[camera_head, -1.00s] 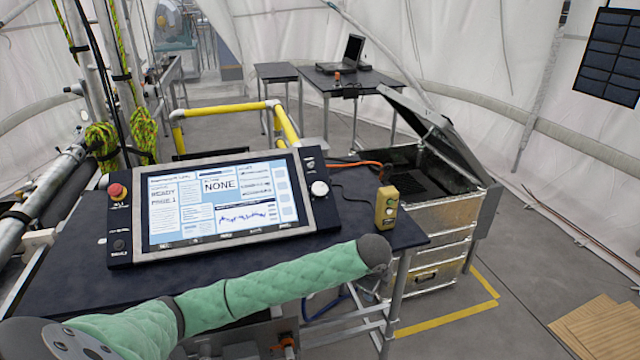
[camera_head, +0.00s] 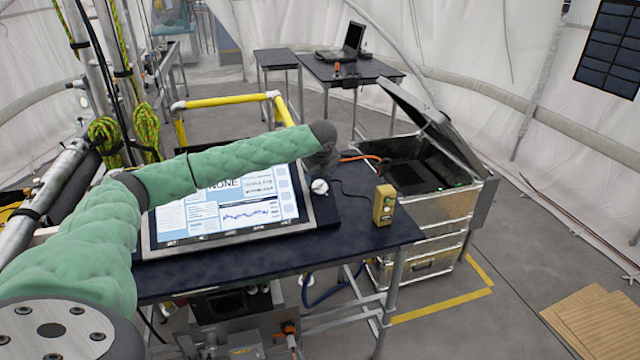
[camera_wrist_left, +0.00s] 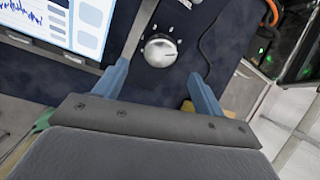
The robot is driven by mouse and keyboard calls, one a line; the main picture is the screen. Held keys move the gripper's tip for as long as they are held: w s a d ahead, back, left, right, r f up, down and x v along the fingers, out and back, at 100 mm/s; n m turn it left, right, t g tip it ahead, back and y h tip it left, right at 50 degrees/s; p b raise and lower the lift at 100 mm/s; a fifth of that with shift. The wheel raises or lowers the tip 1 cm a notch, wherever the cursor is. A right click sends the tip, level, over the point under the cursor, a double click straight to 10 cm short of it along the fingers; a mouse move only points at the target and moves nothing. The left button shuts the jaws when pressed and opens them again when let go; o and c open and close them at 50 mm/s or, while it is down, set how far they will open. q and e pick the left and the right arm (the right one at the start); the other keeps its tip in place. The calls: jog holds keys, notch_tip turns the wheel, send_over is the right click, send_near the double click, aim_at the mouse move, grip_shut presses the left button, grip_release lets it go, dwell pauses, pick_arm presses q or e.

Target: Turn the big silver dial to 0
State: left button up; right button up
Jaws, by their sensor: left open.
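The big silver dial (camera_head: 319,187) sits on the dark right edge of the console panel, beside the screen (camera_head: 250,205). In the left wrist view the dial (camera_wrist_left: 160,50) is round and silver, with small marks around it. My left gripper (camera_wrist_left: 160,82) is open, its two blue fingers apart, with the dial ahead of the gap between them and not gripped. In the head view my green-sleeved left arm reaches across the screen; its dark wrist end is just above the dial, and the fingers cannot be made out there. My right gripper is not in view.
A yellow control box (camera_head: 384,205) stands on the dark table (camera_head: 290,255) right of the console. An open metal case (camera_head: 440,205) is behind it. A cable runs near the dial. A laptop (camera_head: 343,45) is on a far table.

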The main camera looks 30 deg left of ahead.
aim_at(320, 187)
pick_arm(q)
jog(key=p+x, duration=0.3)
jog(key=x, duration=0.3)
jog(key=shift+w+f, duration=0.1)
jog(key=shift+f, duration=0.1)
jog(key=shift+w+a+f, duration=0.1)
jog(key=shift+f, duration=0.3)
jog(key=shift+c, duration=0.4)
jog(key=c, duration=0.9)
